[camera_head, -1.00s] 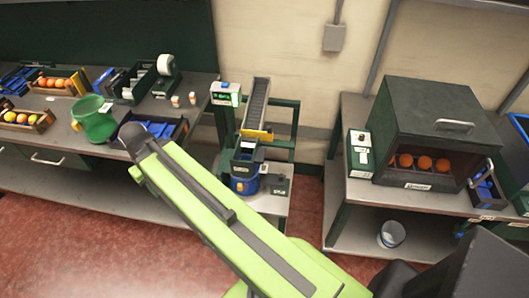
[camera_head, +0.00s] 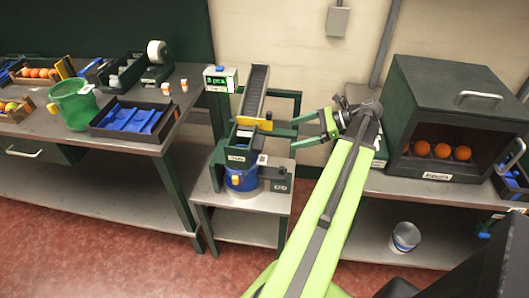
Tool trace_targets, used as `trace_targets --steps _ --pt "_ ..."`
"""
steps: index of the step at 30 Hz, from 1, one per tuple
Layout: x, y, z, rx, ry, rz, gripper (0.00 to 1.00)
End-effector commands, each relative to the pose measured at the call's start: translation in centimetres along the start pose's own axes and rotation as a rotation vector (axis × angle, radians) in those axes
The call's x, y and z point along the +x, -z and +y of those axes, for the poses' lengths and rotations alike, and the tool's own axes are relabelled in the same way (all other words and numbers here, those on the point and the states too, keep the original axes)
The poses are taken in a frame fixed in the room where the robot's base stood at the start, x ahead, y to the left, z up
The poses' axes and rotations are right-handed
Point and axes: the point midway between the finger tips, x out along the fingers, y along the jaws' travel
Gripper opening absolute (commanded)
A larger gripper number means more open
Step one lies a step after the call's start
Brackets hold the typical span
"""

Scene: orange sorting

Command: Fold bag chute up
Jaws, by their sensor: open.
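A sloping dark conveyor (camera_head: 257,88) stands on a small grey stand at the middle, with a yellow bar (camera_head: 254,123) across its lower end. Below the bar is a dark green, labelled chute part (camera_head: 238,157). A blue container (camera_head: 241,181) with a yellow tab sits under it; I cannot tell if it is the bag. My gripper (camera_head: 297,130) is open and empty, its fingers pointing left toward the conveyor's lower end. It is right of the chute, and I see no contact with it. The chute's hinge is too small to make out.
A left bench holds a green pot (camera_head: 73,104), a dark tray of blue pieces (camera_head: 133,119) and orange crates (camera_head: 36,73).

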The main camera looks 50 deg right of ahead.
Motion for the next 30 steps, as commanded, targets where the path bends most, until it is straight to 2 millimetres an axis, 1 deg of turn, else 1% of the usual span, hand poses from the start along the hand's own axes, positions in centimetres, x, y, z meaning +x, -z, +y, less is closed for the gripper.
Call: trace_targets --steps 1,3,4,6,8,11,14,24,27,30 --pt "-1.7 1.2 0.0 0.040 0.033 -0.025 0.95" --pt "-3.3 1.5 0.2 0.077 0.057 -0.052 0.95" --pt "-3.7 1.6 0.3 0.088 0.064 -0.059 0.95" --pt "-4.2 1.5 0.3 0.098 0.071 -0.068 0.95" --pt "-4.2 1.5 0.3 0.099 0.072 -0.069 0.95" --pt "-3.6 1.5 0.3 0.098 0.070 -0.067 0.95" --pt "-1.9 1.6 0.3 0.098 0.070 -0.066 0.95" --pt "6.6 1.3 -0.2 0.096 0.068 -0.065 0.95" --pt "8.9 1.1 -0.5 0.096 0.068 -0.065 0.95" --pt "10.9 0.9 -0.6 0.096 0.069 -0.066 0.95"
